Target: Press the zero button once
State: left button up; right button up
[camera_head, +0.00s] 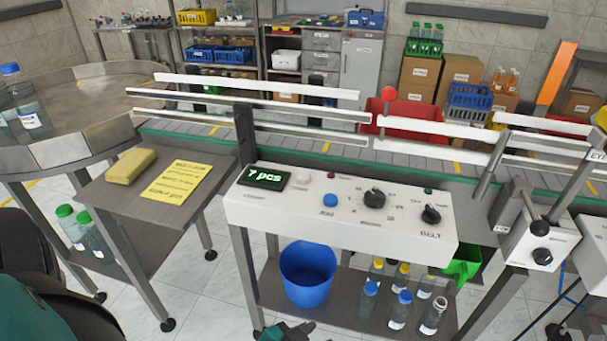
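The white control panel (340,224) stands in the middle, with a dark display (264,178) reading "7 pcs" in green. A pale, nearly white button (302,178) sits just right of the display; its label is too small to read. A blue button (330,200) marked JOG is to its right. Teal and black parts of my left arm fill the lower left corner. A small dark and teal piece (285,333) at the bottom edge looks like part of my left gripper, well below the panel; its fingers are not clear.
Two dark knobs (375,198) (432,214) sit on the panel's right. A side table (150,235) holds a yellow sponge (130,165) and a yellow note (178,182). Below the panel are a blue bucket (307,275) and several bottles. A railed conveyor (300,150) runs behind.

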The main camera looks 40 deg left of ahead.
pick_arm(q)
grip_shut()
jog(key=shift+s+f, duration=0.1)
dwell(0.7)
dwell(0.7)
